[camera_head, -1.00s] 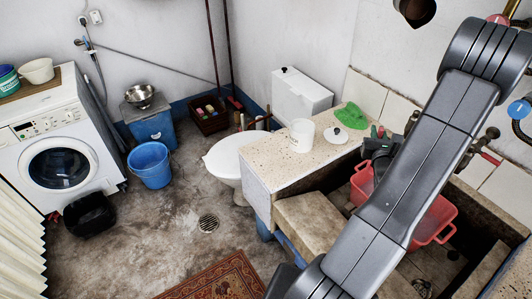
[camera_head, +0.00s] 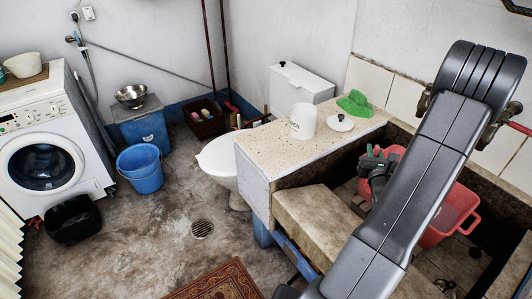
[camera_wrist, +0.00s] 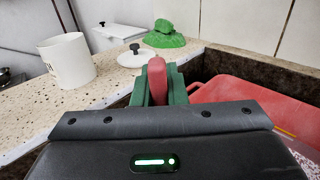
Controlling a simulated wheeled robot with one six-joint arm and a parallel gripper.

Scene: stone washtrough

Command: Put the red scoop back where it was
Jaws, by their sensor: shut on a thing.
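My gripper (camera_head: 377,160) is over the trough side of the speckled counter, with its green fingers shut on the red scoop. In the wrist view the red scoop (camera_wrist: 157,80) shows as a rounded red end between the green fingers; the rest of it is hidden by my gripper. A white canister (camera_head: 302,121) stands upright and open on the counter, left of my gripper, and also shows in the wrist view (camera_wrist: 67,60). Its likely lid, a white disc with a dark knob (camera_head: 340,123), lies beside it on the counter.
A green lumpy object (camera_head: 355,103) sits at the back of the counter (camera_head: 265,150). A red basin (camera_head: 455,212) lies in the stone trough, partly behind my arm. A lower stone ledge (camera_head: 320,220) fronts the counter. A toilet stands left of it.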

